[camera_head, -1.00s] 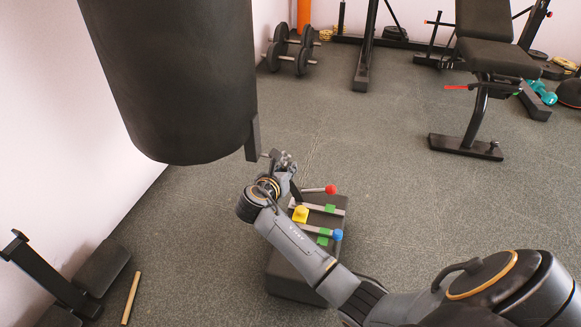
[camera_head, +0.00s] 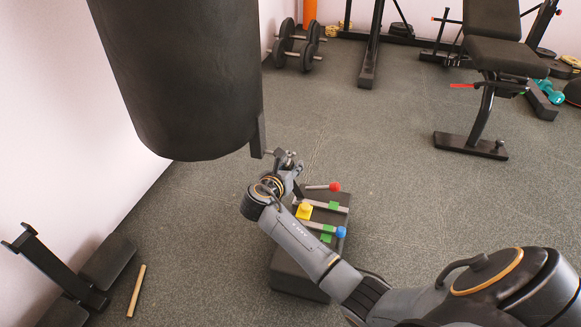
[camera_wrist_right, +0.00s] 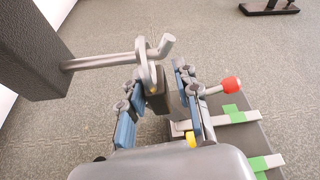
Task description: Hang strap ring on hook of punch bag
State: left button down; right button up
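The black punch bag (camera_head: 185,80) hangs at upper left in the head view, with a dark block (camera_head: 257,136) at its lower right side. In the right wrist view this block (camera_wrist_right: 30,50) carries a grey hook (camera_wrist_right: 100,61) with an upturned end. A grey strap ring (camera_wrist_right: 143,62) appears around the hook's bar, near that end. Dark material, perhaps the strap, hangs below the ring between my fingers. My right gripper (camera_head: 288,160) is just beside the hook; its fingers (camera_wrist_right: 160,98) stand apart on either side of the ring's lower part. My left gripper is not in view.
A black box (camera_head: 300,270) with pale bars, green patches and red, yellow and blue knobs stands under my right arm. A bench (camera_head: 490,60) and dumbbells (camera_head: 297,45) are at the back. A wooden stick (camera_head: 136,290) lies at lower left. The floor at centre is clear.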

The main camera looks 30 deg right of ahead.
jog(key=shift+o, duration=0.4)
jog(key=v, duration=0.8)
